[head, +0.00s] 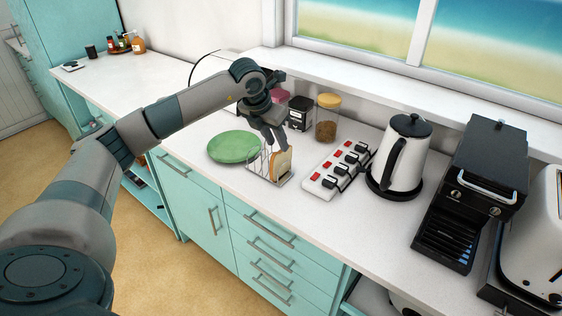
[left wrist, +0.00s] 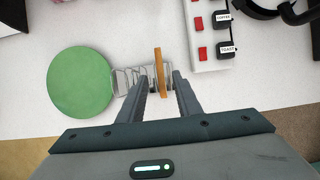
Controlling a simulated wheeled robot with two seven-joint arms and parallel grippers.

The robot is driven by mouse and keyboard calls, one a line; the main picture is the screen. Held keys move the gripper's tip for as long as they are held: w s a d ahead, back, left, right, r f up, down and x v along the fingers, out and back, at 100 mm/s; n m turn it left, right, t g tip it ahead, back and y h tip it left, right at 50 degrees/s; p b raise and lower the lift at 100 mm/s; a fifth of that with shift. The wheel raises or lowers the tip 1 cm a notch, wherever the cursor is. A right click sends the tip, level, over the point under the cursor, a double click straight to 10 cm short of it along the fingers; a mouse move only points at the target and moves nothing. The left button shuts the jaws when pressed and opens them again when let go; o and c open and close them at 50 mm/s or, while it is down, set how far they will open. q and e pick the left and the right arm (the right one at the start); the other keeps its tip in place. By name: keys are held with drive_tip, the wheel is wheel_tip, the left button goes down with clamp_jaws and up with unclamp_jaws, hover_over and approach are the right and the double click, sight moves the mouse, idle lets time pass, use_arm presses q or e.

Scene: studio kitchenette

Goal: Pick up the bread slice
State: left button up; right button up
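The bread slice (head: 281,165) stands upright on edge in the right end of a wire toast rack (head: 257,168) on the white counter. In the left wrist view the bread slice (left wrist: 157,62) shows edge-on as a thin brown strip, with the toast rack (left wrist: 126,80) to its left. My left gripper (head: 275,146) points down over the slice. In the left wrist view the left gripper (left wrist: 162,82) is open, with one finger on each side of the slice and gaps visible between. My right gripper is not in view.
A green plate (head: 234,147) lies left of the rack. A white switch panel (head: 336,167) with red switches is to the right, then a kettle (head: 400,160) and a black coffee machine (head: 470,195). Jars (head: 327,118) stand behind. The counter's front edge is close.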

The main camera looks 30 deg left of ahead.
sight(280, 150)
use_arm(q)
drive_tip(key=p+x, duration=0.1)
drive_tip(key=x, duration=0.2)
drive_tip(key=shift+s+p, duration=0.2)
drive_tip(key=shift+p, duration=0.1)
drive_tip(key=shift+w+f, duration=0.2)
drive_tip(key=shift+f, duration=0.3)
clamp_jaws()
